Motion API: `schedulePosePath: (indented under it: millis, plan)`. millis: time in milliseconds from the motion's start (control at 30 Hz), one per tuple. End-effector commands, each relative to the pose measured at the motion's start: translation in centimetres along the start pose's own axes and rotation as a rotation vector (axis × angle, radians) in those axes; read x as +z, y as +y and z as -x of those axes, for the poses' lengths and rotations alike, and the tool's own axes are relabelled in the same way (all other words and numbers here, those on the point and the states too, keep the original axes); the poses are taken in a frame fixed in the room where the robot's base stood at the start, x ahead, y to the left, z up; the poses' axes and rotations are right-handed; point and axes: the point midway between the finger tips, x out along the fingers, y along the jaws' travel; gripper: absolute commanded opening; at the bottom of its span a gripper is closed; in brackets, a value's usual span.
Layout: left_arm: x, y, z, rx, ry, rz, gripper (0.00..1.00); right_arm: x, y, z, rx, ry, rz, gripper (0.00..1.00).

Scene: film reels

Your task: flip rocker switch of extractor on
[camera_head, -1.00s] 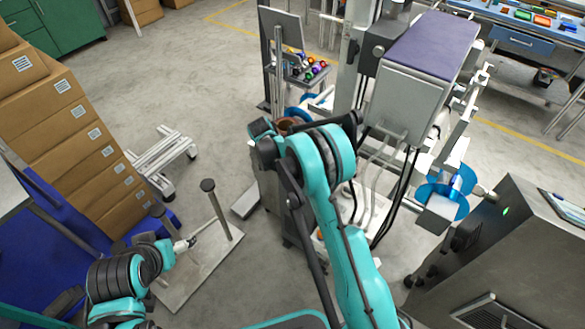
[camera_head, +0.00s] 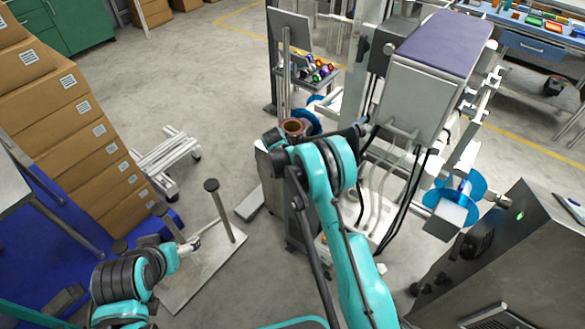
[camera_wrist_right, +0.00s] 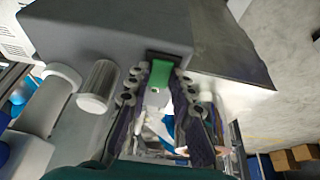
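In the right wrist view, a green rocker switch (camera_wrist_right: 160,74) sits in a dark recess at the edge of a grey metal housing (camera_wrist_right: 110,32), apparently the extractor. The two dark padded fingers of my right gripper (camera_wrist_right: 158,88) are apart, one on each side of the switch, with a gap between them. Contact with it cannot be made out. In the head view my right gripper (camera_head: 362,129) is small and partly hidden by my arm, beside the grey machine. My left gripper (camera_head: 190,246) hangs empty at lower left, near a post stand; its finger opening is too small to judge.
A grey cabinet (camera_head: 500,260) stands at lower right. A grey box with a purple top (camera_head: 420,90) and hanging cables are right of my right arm. Stacked cartons (camera_head: 90,140) are at left. A metal cylinder (camera_wrist_right: 98,87) is left of the fingers. Open floor lies upper left.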

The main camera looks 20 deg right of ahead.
Motion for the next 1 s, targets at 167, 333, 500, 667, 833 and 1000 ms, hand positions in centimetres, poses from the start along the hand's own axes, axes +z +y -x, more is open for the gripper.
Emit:
schedulePosePath:
  millis: [167, 333, 500, 667, 833, 1000]
  plan:
    - [0.0, 0.0, 0.0, 0.0, 0.0, 0.0, 0.81, 0.0, 0.0, 0.0, 0.001, -0.004, -0.001, 0.0]
    - [-0.3, 0.0, 0.4, 0.0, 0.0, 0.0, 0.81, -0.7, 0.1, 0.0, 0.002, -0.125, -0.006, 0.0]
    - [-0.4, 0.0, 0.6, 0.0, 0.0, 0.0, 0.81, -1.0, 0.0, -0.2, 0.002, -0.303, -0.004, 0.0]
    - [-0.4, 0.0, 0.6, 0.0, 0.0, 0.0, 0.81, -1.0, 0.0, -0.2, 0.0, -0.366, -0.001, 0.0]
    - [-0.4, 0.0, 0.6, 0.0, 0.0, 0.0, 0.81, -1.0, 0.0, -0.2, 0.0, -0.366, 0.0, 0.0]
    - [-0.4, 0.0, 0.6, 0.0, 0.0, 0.0, 0.81, -1.0, 0.0, -0.2, 0.0, -0.365, 0.0, 0.43]
